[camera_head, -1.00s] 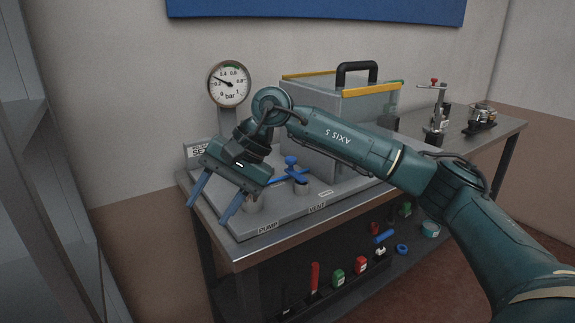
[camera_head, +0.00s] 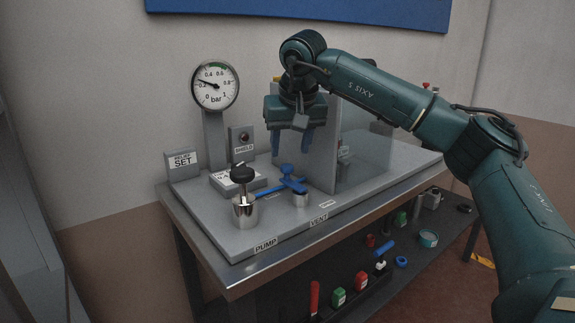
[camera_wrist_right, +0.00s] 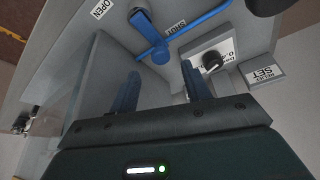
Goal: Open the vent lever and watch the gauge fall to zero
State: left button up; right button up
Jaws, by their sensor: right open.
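The vent lever (camera_head: 285,186) is blue with an upright knob, on a metal post behind the VENT label. Its bar reaches left toward the pump. In the wrist view the lever (camera_wrist_right: 190,30) lies beside the SHUT label, away from the OPEN label (camera_wrist_right: 103,8). The round gauge (camera_head: 216,92) stands at the back left, its needle near 0.2 bar. My right gripper (camera_head: 291,150) is open and empty, pointing down above and behind the lever, apart from it. Its two blue fingers (camera_wrist_right: 160,92) also show in the wrist view. My left gripper is out of view.
The pump (camera_head: 245,211) with a black knob stands left of the lever. A grey panel (camera_head: 340,160) stands close right of my gripper. A RELIEF SET sign (camera_head: 182,165) and a SHIELD box (camera_head: 242,143) are behind. A lower shelf holds several small items.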

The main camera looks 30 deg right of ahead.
aim_at(287, 166)
jog(key=x, duration=0.5)
jog(key=c, duration=1)
